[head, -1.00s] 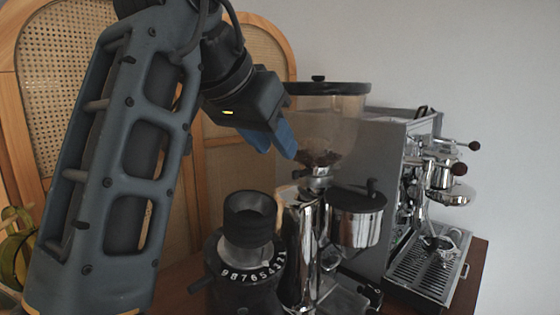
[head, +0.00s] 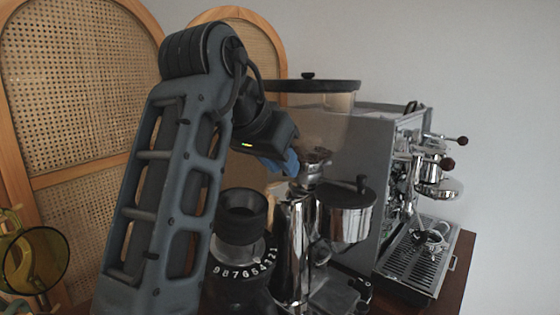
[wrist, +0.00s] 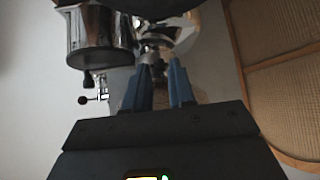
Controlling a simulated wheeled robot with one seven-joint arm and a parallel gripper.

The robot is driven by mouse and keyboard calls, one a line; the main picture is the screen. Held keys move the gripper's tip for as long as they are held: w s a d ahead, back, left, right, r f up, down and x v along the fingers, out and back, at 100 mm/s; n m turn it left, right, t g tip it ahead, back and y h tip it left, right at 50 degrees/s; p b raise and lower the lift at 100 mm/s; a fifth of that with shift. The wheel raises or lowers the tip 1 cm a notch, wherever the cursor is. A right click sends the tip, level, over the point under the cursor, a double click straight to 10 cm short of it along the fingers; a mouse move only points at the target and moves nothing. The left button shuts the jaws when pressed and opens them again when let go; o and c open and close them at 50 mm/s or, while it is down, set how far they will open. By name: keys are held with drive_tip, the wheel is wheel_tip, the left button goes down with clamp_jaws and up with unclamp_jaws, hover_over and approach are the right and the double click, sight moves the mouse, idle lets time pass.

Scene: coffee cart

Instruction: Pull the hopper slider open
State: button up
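The grinder's clear hopper (head: 335,115) with a dark lid stands above a metal collar (head: 312,172), with some dark beans at its bottom. My gripper (head: 291,163) is at the left of the collar, its blue fingers pointing toward it. In the wrist view my gripper (wrist: 160,68) has its two blue fingers apart. A small greyish part, possibly the hopper slider (wrist: 157,60), shows at or between the fingertips, below the shiny collar. I cannot tell whether the fingers touch it. In the head view the slider is hidden or too small to make out.
A second grinder with a black top ring (head: 241,213) and a numbered dial stands close below my gripper. A chrome espresso machine (head: 405,190) stands at the right. A round metal container (head: 345,215) is on the grinder's front. Cane screens (head: 80,90) stand behind.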

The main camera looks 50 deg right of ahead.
clamp_jaws()
idle(1.1)
